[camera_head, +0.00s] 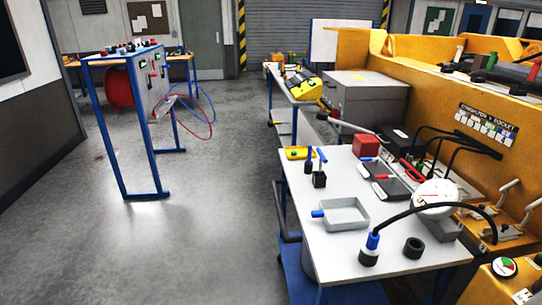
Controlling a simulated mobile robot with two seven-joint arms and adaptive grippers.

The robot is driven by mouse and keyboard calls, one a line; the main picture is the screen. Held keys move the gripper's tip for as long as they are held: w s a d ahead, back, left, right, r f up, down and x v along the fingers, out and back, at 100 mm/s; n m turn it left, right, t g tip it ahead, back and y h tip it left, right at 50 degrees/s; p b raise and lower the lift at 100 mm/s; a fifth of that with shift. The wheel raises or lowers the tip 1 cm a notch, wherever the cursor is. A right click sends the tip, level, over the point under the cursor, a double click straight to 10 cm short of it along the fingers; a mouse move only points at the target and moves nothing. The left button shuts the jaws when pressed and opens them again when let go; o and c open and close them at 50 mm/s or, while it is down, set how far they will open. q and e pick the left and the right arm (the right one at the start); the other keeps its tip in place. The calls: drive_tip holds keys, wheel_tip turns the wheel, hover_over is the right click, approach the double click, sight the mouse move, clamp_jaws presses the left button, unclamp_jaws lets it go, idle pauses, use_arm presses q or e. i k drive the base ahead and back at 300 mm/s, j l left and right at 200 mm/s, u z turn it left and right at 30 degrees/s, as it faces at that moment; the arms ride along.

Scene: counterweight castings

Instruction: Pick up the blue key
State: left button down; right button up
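I cannot make out a clear key shape in the head view. Several small blue things lie or stand on the near grey table (330,245). A slim blue piece (322,155) rises from a small black block (319,180). A second dark blue upright piece (309,160) stands just left of it. A blue tab (318,213) sticks out at the left side of a shallow grey tray (346,214). Which of these is the blue key, I cannot tell. Neither of my grippers is in view.
A blue-framed panel stand (150,75) with a red reel (117,88) stands at left. A yellow machine (440,95) bounds the table's right side. A black hose ends in a blue-collared fitting (372,241). A red box (366,146) sits further back. The floor (215,200) between is clear.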

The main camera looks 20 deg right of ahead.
sight(323, 158)
drive_tip(key=i+j+u, duration=0.1)
drive_tip(key=i, duration=0.55)
drive_tip(key=i+j+u, duration=0.1)
drive_tip(key=i, duration=0.6)
drive_tip(key=i+j+z, duration=0.1)
drive_tip(key=i+z, duration=0.15)
drive_tip(key=z, duration=0.15)
drive_tip(key=i+j+z, duration=0.15)
drive_tip(key=i+z, duration=0.15)
drive_tip(key=z, duration=0.15)
drive_tip(key=i+j+z, duration=0.2)
drive_tip(key=z, duration=0.2)
drive_tip(key=i+j+z, duration=0.15)
drive_tip(key=j+z, duration=0.3)
drive_tip(key=i+j+z, duration=0.15)
drive_tip(key=j+z, duration=0.25)
drive_tip(key=l, duration=0.1)
